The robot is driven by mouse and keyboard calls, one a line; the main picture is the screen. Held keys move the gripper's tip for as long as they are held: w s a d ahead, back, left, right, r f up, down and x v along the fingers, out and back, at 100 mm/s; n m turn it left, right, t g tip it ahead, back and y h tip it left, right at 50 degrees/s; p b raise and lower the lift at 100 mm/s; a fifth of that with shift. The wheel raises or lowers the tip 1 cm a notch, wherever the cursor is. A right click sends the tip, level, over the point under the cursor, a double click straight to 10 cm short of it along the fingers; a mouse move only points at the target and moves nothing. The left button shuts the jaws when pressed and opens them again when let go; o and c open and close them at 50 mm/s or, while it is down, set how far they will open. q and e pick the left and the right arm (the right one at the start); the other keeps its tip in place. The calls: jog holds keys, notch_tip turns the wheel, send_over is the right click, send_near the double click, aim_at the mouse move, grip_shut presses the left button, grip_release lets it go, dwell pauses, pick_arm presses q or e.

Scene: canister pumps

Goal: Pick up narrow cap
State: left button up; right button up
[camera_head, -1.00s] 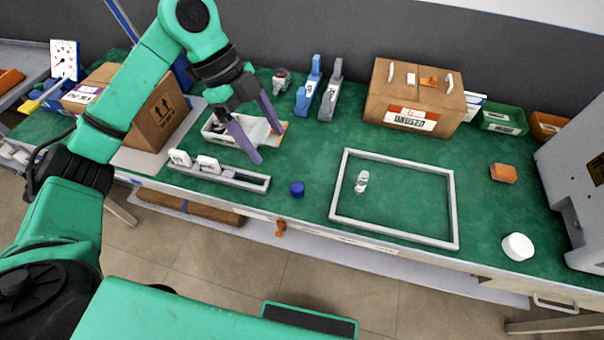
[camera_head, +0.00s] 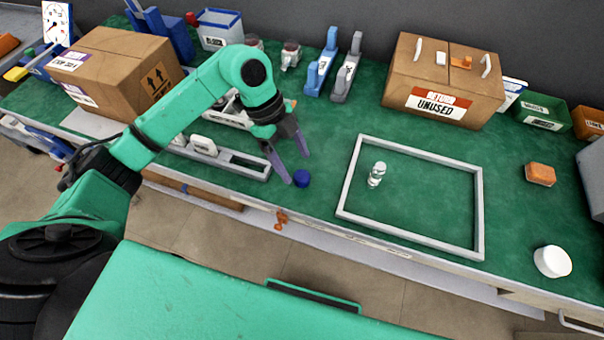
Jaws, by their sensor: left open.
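A small blue cap (camera_head: 302,178) stands on the green table near its front edge, left of the grey frame. My left gripper (camera_head: 296,170) is open, its purple fingers pointing down close to the cap. One fingertip is just left of the cap and the other is behind it; I cannot tell whether either touches. A wider white cap (camera_head: 552,262) lies at the right near the front edge. A small clear and white canister (camera_head: 376,174) stands inside the grey rectangular frame (camera_head: 478,215). My right gripper is not in view.
A grey rack (camera_head: 245,168) with white pieces lies left of the blue cap. An orange block (camera_head: 540,174) lies at the right.

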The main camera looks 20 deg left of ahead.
aim_at(301, 175)
pick_arm(q)
jog(key=x, duration=0.3)
jog(key=shift+s+f, duration=0.1)
jog(key=shift+f, duration=0.2)
grip_shut()
jog(key=shift+r, duration=0.1)
